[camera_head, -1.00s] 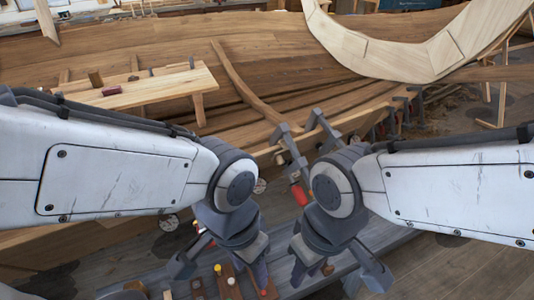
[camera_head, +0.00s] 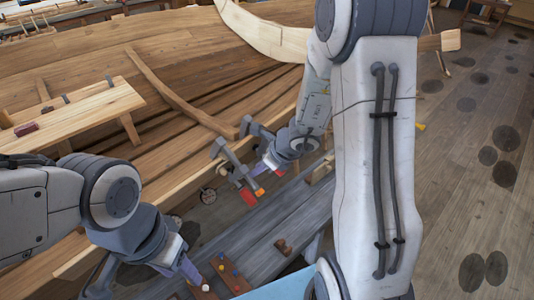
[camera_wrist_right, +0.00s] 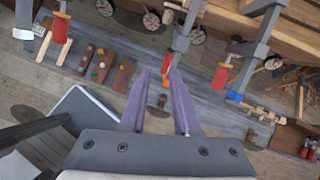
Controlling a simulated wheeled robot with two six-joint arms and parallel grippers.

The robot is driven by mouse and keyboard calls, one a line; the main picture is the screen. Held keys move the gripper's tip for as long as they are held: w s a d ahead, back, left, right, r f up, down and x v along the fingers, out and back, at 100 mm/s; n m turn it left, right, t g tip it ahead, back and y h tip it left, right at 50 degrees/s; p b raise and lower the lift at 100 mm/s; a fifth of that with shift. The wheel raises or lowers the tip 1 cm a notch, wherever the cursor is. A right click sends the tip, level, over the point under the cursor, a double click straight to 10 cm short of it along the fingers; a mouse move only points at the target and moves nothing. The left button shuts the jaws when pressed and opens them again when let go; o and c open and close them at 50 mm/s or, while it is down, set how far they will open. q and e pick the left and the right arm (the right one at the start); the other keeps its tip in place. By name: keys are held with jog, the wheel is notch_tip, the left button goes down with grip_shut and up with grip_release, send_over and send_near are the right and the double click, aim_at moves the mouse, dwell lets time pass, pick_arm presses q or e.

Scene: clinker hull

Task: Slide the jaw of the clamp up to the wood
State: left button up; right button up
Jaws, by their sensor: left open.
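Metal bar clamps with red handles stand along the hull's edge. In the head view one clamp (camera_head: 232,163) has its red handle (camera_head: 248,196) hanging low, and another clamp (camera_head: 262,130) stands behind it. The right wrist view shows a clamp (camera_wrist_right: 182,38) and a second clamp (camera_wrist_right: 258,48) at the hull planks. My right gripper (camera_wrist_right: 160,74) is open and empty, its purple fingers just short of the first clamp's red handle (camera_wrist_right: 167,62); contact cannot be told. My left gripper (camera_head: 148,283) is open and empty at the lower left, away from the clamps.
A grey bench (camera_head: 265,235) runs below the hull (camera_head: 180,60) and bears boards with coloured pegs (camera_head: 228,275). A light plank (camera_head: 80,112) lies across the hull at left. A blue-topped surface (camera_head: 280,287) is in front.

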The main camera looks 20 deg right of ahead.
aim_at(246, 174)
jog(key=w+f+b, duration=0.2)
jog(key=f, duration=0.1)
jog(key=w+f+m+b, duration=0.1)
jog(key=w+f+b, duration=0.1)
jog(key=f+b, duration=0.1)
jog(key=w+f+m+b, duration=0.1)
jog(key=w+f+b, duration=0.1)
jog(key=f, duration=0.3)
jog(key=shift+w+d+f+h, duration=0.1)
jog(key=shift+d+f+h, duration=0.1)
jog(key=shift+h, duration=0.2)
jog(key=shift+w+a+f+b, duration=0.2)
jog(key=shift+w+f+b, duration=0.3)
jog(key=shift+b, duration=0.2)
jog(key=shift+c, duration=0.4)
jog(key=shift+w+a+r+p, duration=0.25)
jog(key=shift+w+p, duration=0.25)
jog(key=shift+w+a+r+p, duration=0.25)
jog(key=shift+w+p, duration=0.2)
jog(key=shift+w, duration=0.05)
